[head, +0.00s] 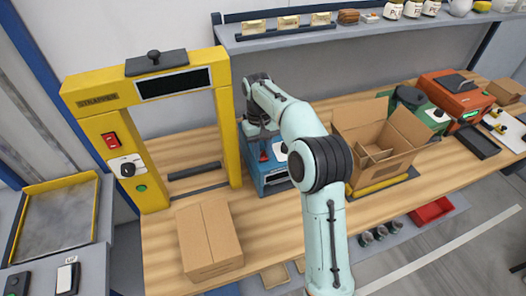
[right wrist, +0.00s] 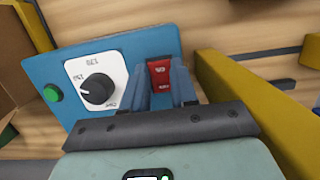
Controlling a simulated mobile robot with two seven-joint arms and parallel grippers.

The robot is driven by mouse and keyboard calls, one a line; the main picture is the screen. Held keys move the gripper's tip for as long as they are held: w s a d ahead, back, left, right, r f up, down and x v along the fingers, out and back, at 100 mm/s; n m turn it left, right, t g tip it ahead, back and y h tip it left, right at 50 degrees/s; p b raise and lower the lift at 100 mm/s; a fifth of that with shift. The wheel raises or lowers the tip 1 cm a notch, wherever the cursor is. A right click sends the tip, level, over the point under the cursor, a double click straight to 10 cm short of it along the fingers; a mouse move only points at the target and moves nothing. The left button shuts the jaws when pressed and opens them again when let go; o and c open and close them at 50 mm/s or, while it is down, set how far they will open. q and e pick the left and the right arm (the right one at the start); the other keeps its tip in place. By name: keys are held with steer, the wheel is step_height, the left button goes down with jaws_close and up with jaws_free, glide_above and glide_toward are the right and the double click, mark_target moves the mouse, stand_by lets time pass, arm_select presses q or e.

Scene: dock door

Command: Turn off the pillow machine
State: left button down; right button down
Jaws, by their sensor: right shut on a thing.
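The pillow machine appears to be the blue box (head: 272,186) on the bench, right of the yellow frame and partly hidden by my right arm. Its blue panel (right wrist: 80,56) fills the left and middle of the right wrist view, with a red rocker switch (right wrist: 159,72), a black dial knob (right wrist: 96,90) on a white plate and a green button (right wrist: 52,93). My right gripper (right wrist: 161,88) has one finger on each side of the red switch and is shut on it. In the head view my right gripper (head: 262,142) is over the box. My left gripper is out of view.
A yellow strapping frame (head: 228,125) stands close left of the box, with its own red switch (head: 111,140). A closed carton (head: 208,240) lies in front. An open carton (head: 385,135) stands at right. A shelf (head: 290,38) runs above the bench.

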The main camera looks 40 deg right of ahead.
steer(key=shift+w+d+g, duration=0.1)
steer(key=shift+g, duration=0.2)
steer(key=c, duration=0.9)
jaws_free()
steer(key=shift+r, duration=0.1)
steer(key=shift+v, duration=3.65)
